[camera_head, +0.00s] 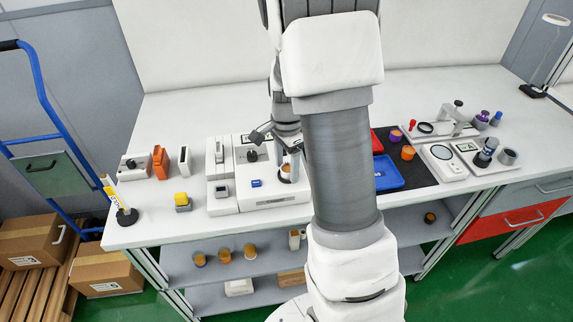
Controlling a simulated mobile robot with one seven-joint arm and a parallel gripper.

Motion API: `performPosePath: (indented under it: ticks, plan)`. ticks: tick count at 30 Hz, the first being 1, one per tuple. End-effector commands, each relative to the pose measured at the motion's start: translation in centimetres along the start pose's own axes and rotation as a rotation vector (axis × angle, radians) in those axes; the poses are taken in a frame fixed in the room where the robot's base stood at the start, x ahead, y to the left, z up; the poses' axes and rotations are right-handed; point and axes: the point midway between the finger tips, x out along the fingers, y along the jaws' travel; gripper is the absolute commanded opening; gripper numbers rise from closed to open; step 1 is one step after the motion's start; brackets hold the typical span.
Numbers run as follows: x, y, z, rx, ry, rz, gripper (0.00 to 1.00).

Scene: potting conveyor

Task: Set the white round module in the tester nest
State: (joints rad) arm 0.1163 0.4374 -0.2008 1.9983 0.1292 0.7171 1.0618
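My gripper (288,148) points down over the right part of a white bench unit, partly hidden by my own arm. Its fingertips are small and dark, and I cannot tell whether they are apart or closed on something. The white unit (268,201), which looks like the tester, has a small display and a dark knob. A small round spot with white and orange-brown (286,174) shows just below the gripper; I cannot tell whether it is the nest or the module. I cannot make out the white round module with certainty.
A blue block (256,183) lies on the unit. A blue tray (388,174) lies on a dark mat right of my arm. A device with a round white plate (441,152) stands farther right. A yellow-topped block (182,200) and marker stand (127,215) are left.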

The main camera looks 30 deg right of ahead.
Motion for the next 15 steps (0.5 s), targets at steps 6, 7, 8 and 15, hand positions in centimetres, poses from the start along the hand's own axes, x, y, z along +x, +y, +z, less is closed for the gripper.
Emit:
performPosePath:
  ticks: [6,7,8,15]
  plan:
    - [0.0,0.0,0.0,0.0,0.0,0.0,0.76]
    - [0.0,0.0,0.0,0.0,0.0,0.0,0.76]
    - [-0.1,0.0,0.0,0.0,0.0,0.0,0.76]
    - [-2.5,-0.1,0.0,0.0,0.002,-0.005,0.76]
